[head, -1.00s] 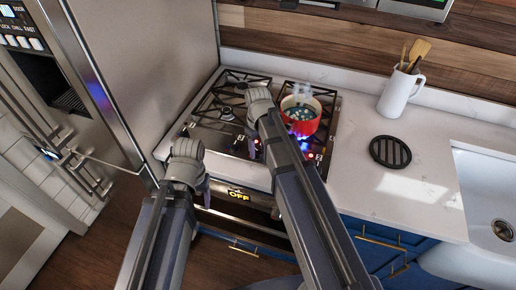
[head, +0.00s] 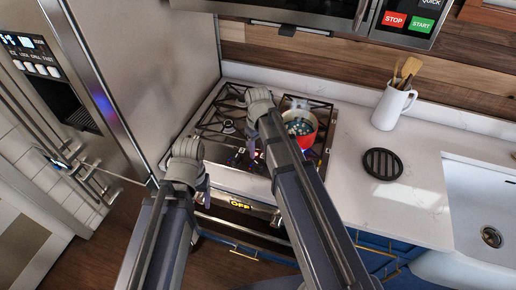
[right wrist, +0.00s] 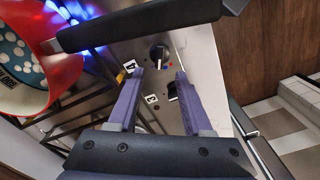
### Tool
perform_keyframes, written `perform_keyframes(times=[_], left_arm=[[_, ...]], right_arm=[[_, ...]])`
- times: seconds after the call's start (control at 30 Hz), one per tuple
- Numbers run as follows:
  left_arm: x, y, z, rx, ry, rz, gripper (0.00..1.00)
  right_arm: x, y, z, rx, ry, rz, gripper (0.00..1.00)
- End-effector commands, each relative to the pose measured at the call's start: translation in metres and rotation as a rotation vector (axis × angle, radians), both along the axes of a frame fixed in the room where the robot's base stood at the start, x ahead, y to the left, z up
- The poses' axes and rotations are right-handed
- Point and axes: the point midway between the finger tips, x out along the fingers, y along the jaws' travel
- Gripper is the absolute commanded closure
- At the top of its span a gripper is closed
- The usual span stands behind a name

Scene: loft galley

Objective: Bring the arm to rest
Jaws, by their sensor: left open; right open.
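My left arm's wrist (head: 186,165) hangs in front of the stove's left front in the head view. Its gripper (head: 204,190) points down and its fingers are mostly hidden. My right arm's wrist (head: 260,102) is over the stove. In the right wrist view my right gripper (right wrist: 158,80) is open and empty, with its purple fingers apart above the knob panel (right wrist: 152,28). A black knob (right wrist: 159,55) shows beyond and between the fingertips. I cannot tell whether the fingers touch anything.
A red pot (head: 305,133) stands on the stove; its rim (right wrist: 72,65) and blue flame (right wrist: 82,12) show close to my right gripper. A black handle (right wrist: 150,22) crosses beyond the fingers. A black trivet (head: 386,164), white pitcher (head: 389,108) and sink (head: 475,200) are right.

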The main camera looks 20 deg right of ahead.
Motion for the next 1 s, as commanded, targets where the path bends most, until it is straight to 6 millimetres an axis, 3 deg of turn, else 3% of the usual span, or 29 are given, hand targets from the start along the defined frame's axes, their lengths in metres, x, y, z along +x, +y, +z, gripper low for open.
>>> perform_keyframes(times=[0.57,0.67,0.8,1.0], left_arm=[[0.0,0.0,-0.001,0.0,0.0,0.0,0.35],[0.0,0.0,-0.013,0.0,0.0,0.0,0.35],[0.0,0.0,-0.033,0.0,0.0,0.0,0.35],[0.0,0.0,-0.05,0.0,0.0,-0.001,0.35]], right_arm=[[-0.005,0.005,-0.001,-0.002,0.001,0.0,0.5],[-0.03,0.028,-0.013,-0.016,0.009,-0.011,0.5],[-0.083,0.07,-0.033,-0.053,0.019,-0.05,0.5],[-0.137,0.103,-0.049,-0.097,0.019,-0.101,0.5]])
